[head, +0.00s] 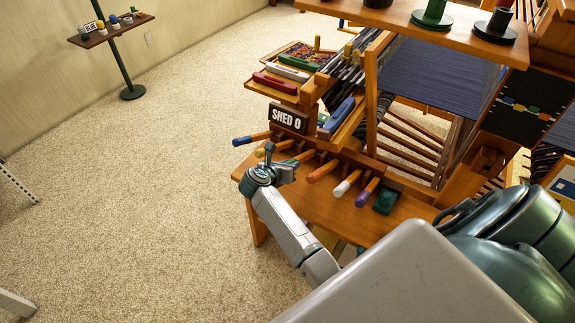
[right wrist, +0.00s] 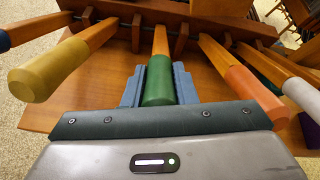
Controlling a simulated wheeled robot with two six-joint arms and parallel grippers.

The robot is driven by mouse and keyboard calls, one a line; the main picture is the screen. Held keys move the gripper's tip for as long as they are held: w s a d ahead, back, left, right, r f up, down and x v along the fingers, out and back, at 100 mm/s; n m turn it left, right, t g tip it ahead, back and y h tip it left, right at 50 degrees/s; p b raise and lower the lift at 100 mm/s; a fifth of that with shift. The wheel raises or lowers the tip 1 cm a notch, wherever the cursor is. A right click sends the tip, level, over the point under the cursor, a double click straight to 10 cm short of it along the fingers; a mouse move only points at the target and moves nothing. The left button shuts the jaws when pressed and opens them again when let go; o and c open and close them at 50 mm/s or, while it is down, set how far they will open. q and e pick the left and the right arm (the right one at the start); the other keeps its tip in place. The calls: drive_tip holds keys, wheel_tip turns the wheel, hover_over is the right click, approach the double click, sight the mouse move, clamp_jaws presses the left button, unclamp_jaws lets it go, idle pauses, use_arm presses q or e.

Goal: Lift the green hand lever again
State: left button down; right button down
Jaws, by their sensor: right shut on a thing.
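The green hand lever (right wrist: 159,82) has a green grip on a wooden shaft and points toward the right wrist camera. It lies between the two blue-grey fingers of my right gripper (right wrist: 158,90), which is shut on the grip. In the head view my right gripper (head: 284,172) is at the lever row on the front of the loom, and it hides the green grip there. The yellow lever (right wrist: 47,70) and the orange lever (right wrist: 256,92) flank it, apart from the fingers. My left gripper is not in view.
A blue lever (head: 251,138) is at the row's left end. A "SHED 0" sign (head: 288,119) stands above the row. The carpet (head: 150,200) to the left is clear.

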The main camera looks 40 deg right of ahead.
drive_tip(key=shift+w+d+r+y+p, duration=0.15)
drive_tip(key=shift+r+y+p, duration=0.2)
drive_tip(key=shift+r, duration=0.1)
drive_tip(key=c, duration=1.2)
unclamp_jaws()
drive_tip(key=shift+d, duration=0.1)
drive_tip(key=shift+o, duration=0.2)
drive_tip(key=shift+a+r, duration=0.1)
drive_tip(key=shift+a, duration=0.35)
drive_tip(key=b+v, duration=0.2)
drive_tip(key=v, duration=0.8)
drive_tip(key=shift+b, duration=0.4)
